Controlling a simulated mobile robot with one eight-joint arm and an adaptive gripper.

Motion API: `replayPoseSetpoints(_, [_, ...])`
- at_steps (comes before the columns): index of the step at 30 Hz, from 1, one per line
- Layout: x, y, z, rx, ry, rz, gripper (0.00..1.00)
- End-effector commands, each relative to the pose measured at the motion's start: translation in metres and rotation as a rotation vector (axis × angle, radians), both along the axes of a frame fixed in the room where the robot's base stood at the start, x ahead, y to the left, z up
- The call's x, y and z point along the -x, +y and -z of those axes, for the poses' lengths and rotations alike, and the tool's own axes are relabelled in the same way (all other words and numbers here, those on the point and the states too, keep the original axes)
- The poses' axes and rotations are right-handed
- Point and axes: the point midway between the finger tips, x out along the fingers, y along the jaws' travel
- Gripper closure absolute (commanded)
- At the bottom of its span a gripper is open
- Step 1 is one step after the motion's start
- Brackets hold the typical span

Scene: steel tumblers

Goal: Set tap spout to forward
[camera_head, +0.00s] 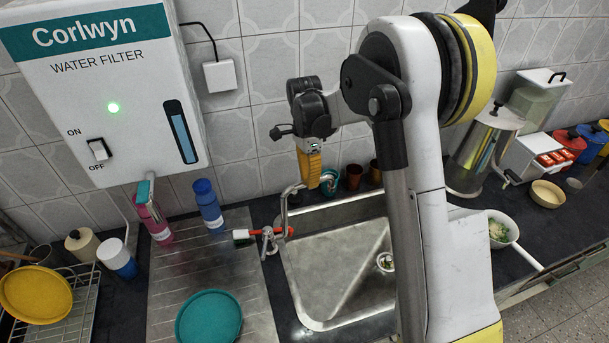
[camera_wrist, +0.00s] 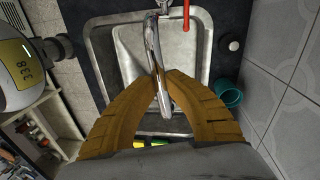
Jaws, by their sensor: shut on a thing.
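The metal tap spout (camera_head: 284,208) rises from the tap body at the left edge of the steel sink (camera_head: 345,262) and bends up and to the right, toward the wall. My gripper (camera_head: 309,178) is at its outer end, with yellow fingers pointing down. In the wrist view the spout (camera_wrist: 153,48) runs between the two ribbed fingers of my gripper (camera_wrist: 164,76), which are shut on it. The tap's red handle (camera_head: 281,232) shows beside the body, and also in the wrist view (camera_wrist: 186,14). The finger contact is hidden in the head view.
A white water filter (camera_head: 95,90) hangs on the wall at left. Cups, including a dark red one (camera_head: 353,176), stand behind the sink. The visible basin is mostly clear.

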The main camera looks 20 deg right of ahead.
Motion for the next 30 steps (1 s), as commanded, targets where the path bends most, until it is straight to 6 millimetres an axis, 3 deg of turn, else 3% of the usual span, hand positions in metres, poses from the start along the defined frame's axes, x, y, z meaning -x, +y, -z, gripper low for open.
replayPoseSetpoints(15, [0.058,0.005,0.002,-0.001,0.000,0.416,1.00])
replayPoseSetpoints(30, [0.077,0.012,0.001,0.001,0.001,0.559,1.00])
